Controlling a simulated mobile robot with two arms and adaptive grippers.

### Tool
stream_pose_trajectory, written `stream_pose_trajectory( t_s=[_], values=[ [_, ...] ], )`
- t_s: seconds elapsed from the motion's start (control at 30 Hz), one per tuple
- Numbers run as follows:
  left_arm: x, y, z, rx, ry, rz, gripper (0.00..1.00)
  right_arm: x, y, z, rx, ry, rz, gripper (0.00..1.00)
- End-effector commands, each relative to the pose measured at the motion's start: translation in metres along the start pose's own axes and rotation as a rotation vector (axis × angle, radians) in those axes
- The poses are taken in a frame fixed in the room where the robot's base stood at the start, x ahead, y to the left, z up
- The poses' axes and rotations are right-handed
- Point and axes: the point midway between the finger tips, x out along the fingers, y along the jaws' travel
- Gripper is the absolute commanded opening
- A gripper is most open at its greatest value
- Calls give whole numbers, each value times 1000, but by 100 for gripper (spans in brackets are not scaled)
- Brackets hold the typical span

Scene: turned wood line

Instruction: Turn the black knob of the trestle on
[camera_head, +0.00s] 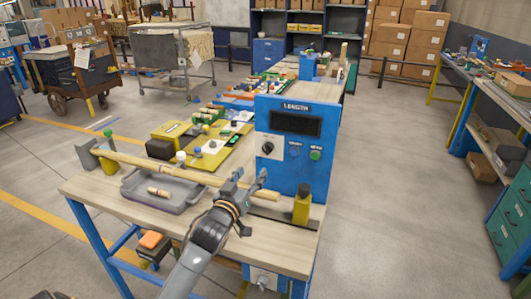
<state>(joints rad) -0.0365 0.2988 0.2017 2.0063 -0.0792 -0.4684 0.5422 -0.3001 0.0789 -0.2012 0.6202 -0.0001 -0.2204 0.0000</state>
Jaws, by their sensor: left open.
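A blue box (290,170) labelled LENGTH stands at the right end of a wooden-topped bench with blue legs. Its face has a dark display (296,123), a black knob (267,147) on a white plate, a blue button and a green button (315,154). A second white plate with a small knob (262,278) sits low on the bench's front, below the top. My left gripper (250,181) is open in front of the blue box, below the black knob and apart from it, over a wooden rod (165,167). My right gripper is out of view.
A grey tray (170,191) with a short wood piece lies under the rod. A yellow stop (301,206) stands at the bench's right end. Yellow fixtures (205,153) with knobs lie behind. Open floor (390,200) lies to the right.

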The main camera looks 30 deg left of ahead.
Motion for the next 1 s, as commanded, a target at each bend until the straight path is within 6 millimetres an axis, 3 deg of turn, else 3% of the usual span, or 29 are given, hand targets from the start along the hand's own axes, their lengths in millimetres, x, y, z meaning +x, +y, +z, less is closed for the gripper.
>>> stream_pose_trajectory(
  t_s=[0.6,0.8,1.0],
  values=[
    [106,1,-1,3,-2,-1,56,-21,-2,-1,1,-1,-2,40],
    [123,0,0,3,-3,-1,56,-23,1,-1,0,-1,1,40],
    [128,0,1,3,-3,0,56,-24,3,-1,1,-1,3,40]
  ],
)
